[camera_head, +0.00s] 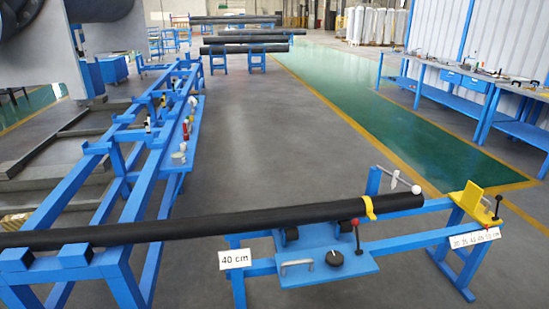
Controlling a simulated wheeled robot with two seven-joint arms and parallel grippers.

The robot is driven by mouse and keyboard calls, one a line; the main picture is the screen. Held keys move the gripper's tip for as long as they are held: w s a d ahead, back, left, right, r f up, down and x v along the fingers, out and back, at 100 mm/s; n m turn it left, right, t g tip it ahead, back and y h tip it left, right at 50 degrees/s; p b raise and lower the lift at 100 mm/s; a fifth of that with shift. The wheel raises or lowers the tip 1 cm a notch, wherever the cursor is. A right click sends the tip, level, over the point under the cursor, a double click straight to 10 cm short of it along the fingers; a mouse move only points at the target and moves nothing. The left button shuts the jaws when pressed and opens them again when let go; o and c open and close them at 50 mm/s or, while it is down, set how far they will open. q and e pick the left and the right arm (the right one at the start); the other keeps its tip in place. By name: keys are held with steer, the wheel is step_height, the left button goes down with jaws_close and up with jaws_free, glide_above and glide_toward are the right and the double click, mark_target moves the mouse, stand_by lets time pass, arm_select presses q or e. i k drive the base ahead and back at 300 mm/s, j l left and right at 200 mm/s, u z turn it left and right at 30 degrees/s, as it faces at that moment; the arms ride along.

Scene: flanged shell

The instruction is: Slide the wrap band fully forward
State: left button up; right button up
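A long black pipe (200,231) lies across the view from the left edge to its free end at the right. A narrow yellow band (369,208), which looks like the wrap band, sits around the pipe a little short of that end. A small tab sticks up from the band. Neither of my grippers is in view, and nothing is seen touching the band.
A blue carriage plate (345,268) with rollers, a handle, a black knob and a red-tipped lever (356,236) sits under the pipe. A yellow stop (470,202) stands beyond the pipe's end. A "40 cm" sign (235,258) hangs in front.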

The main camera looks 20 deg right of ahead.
mark_target(369, 214)
steer(key=l+z, duration=0.15)
steer(key=z, duration=0.35)
steer(key=i+l+z, duration=0.1)
steer(key=z, duration=0.35)
steer(key=l+z, duration=0.1)
steer(key=z, duration=0.4)
steer(key=u, duration=2)
steer(key=l+z, duration=0.1)
steer(key=z, duration=1.9)
steer(key=j, duration=0.1)
